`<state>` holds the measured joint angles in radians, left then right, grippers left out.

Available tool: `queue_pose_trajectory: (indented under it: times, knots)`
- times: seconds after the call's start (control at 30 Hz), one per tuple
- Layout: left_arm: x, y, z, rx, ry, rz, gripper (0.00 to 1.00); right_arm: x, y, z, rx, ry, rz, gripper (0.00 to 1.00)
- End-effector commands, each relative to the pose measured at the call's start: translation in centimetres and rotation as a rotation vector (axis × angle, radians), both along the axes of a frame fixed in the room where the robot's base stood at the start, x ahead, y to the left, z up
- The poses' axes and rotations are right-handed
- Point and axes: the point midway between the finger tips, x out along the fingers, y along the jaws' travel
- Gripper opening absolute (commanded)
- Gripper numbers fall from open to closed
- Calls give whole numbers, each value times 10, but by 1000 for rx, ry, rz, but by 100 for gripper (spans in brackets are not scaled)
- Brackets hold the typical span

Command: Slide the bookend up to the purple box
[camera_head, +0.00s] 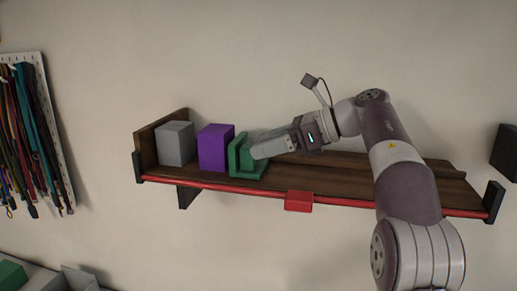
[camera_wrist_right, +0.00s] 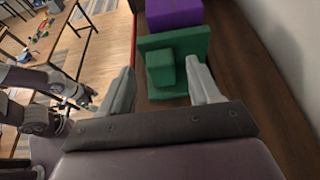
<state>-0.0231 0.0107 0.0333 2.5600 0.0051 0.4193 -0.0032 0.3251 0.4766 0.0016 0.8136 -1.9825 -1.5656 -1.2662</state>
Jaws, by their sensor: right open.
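The green bookend (camera_head: 247,158) stands on the shelf just right of the purple box (camera_head: 215,148). Its upright plate faces the box; I cannot tell whether they touch. My right gripper (camera_head: 259,150) reaches in from the right at the bookend. In the right wrist view, its open fingers (camera_wrist_right: 160,88) lie on either side of the bookend's raised block, with the bookend (camera_wrist_right: 180,42) and the purple box (camera_wrist_right: 174,13) ahead. What seems to be my left arm shows at the left of that view; its jaws are too small to read.
A grey box (camera_head: 175,144) stands left of the purple box, by the shelf's end wall. The wooden shelf (camera_head: 340,178) is bare to the right of the bookend. A red rail with a red block (camera_head: 298,201) runs along its front edge. Cords hang at the far left.

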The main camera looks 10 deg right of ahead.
Motion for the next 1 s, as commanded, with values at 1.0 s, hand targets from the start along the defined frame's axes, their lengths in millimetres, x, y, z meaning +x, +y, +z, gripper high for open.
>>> queue_pose_trajectory:
  times: [1.0]
  knots:
    - [0, 0, 6, 0, 0, 0, 98, -41, -84, 39, 0, 0, 0, 63]
